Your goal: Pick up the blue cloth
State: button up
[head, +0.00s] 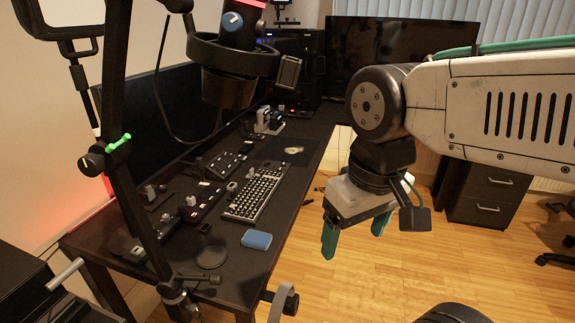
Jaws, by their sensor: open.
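The blue cloth (257,240) is a small flat folded pad. It lies on the black desk (232,273) near its right edge, just below the keyboard. My gripper (355,232) hangs to the right of the desk edge, over the wooden floor. Its two green fingers point down and stand apart, with nothing between them. The gripper is to the right of the cloth and does not touch it.
A keyboard (254,195) and several control boxes (198,200) stand on the desk. A black stand with a microphone (236,50) rises at the left front. A drawer cabinet (487,196) stands at the back right. The floor (400,270) right of the desk is mostly clear.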

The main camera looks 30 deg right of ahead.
aim_at(253, 239)
jog(key=z, duration=0.3)
jog(key=k, duration=0.35)
jog(key=z, duration=0.5)
jog(key=i, duration=0.95)
jog(key=u, duration=0.55)
